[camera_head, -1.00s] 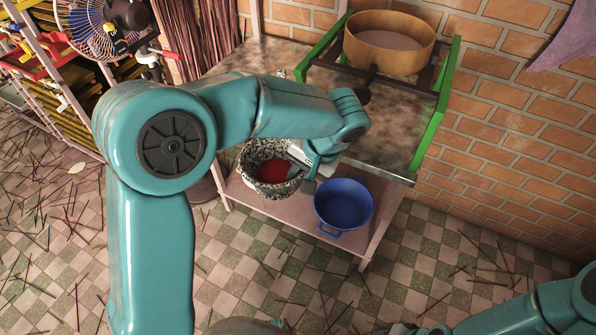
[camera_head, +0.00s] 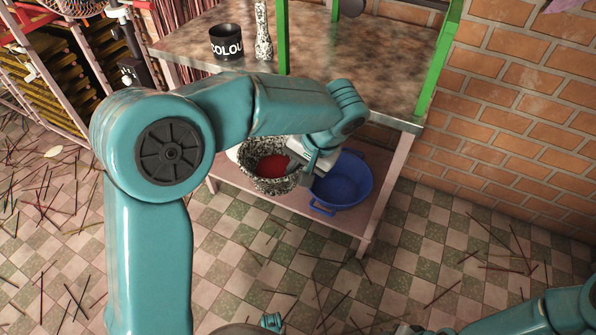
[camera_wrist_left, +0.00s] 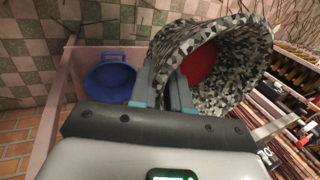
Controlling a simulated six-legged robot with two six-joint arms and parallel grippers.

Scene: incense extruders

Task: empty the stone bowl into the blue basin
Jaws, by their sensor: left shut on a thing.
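The speckled black-and-white stone bowl (camera_head: 271,181) has red stuff inside and is held by its right rim in my left gripper (camera_head: 306,165). In the left wrist view the bowl (camera_wrist_left: 225,85) is large at the upper right, with its mouth tilted toward the camera and the red contents (camera_wrist_left: 201,62) inside. The left gripper (camera_wrist_left: 168,80) is shut on its wall. The blue basin (camera_head: 343,182) stands on the low pink shelf, just right of the bowl; it also shows in the left wrist view (camera_wrist_left: 110,80). My right arm enters at the lower right, with its jaws not clear.
The low pink shelf (camera_head: 385,188) ends over the checkered floor. Above it, the table (camera_head: 375,75) carries a black cup (camera_head: 226,42), a speckled bottle (camera_head: 263,35) and a green frame (camera_head: 438,65). A rack stands at the left and a brick wall at the right.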

